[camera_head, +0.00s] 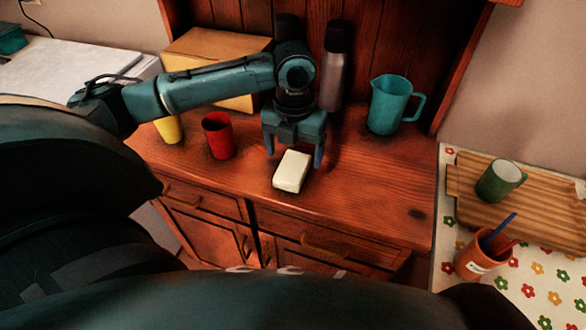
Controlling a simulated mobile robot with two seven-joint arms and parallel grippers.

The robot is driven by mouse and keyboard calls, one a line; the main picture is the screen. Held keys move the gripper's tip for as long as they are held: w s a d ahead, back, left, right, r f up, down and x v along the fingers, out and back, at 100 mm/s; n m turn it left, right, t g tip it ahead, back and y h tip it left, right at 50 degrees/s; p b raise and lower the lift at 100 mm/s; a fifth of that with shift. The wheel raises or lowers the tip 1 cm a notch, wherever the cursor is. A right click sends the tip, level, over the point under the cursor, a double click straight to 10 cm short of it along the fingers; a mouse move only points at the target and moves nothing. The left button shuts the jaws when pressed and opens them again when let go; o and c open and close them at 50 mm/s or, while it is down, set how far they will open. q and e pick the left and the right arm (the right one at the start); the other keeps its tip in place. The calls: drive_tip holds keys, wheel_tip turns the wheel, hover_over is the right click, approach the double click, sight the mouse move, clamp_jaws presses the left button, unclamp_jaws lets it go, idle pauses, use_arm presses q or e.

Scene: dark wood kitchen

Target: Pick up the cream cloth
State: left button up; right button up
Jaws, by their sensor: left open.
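The cream cloth (292,171) is a small, thick, folded block lying on the wooden cabinet top (370,205), near its front edge. My left gripper (294,156) points down just behind and above the cloth. Its two fingers are spread apart, one towards each side of the cloth's far end, and hold nothing. I cannot tell whether the fingers touch the cloth or the wood. My right gripper is not in view.
A red cup (218,136) and a yellow cup (168,129) stand left of the cloth. A cardboard box (205,48), dark bottle (334,70) and teal jug (389,105) stand behind. The wood right of the cloth is clear. A flowered table holds a green mug (498,182) and an orange cup (478,258).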

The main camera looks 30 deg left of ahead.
sight(291, 168)
use_arm(q)
drive_tip(key=shift+w+a+f, duration=0.1)
drive_tip(key=shift+a+f, duration=0.1)
drive_tip(key=shift+f, duration=1.35)
drive_tip(key=shift+a+f, duration=0.2)
drive_tip(key=shift+f, duration=1.3)
drive_tip(key=shift+c, duration=0.3)
drive_tip(key=c, duration=1)
drive_tip(key=shift+r, duration=0.1)
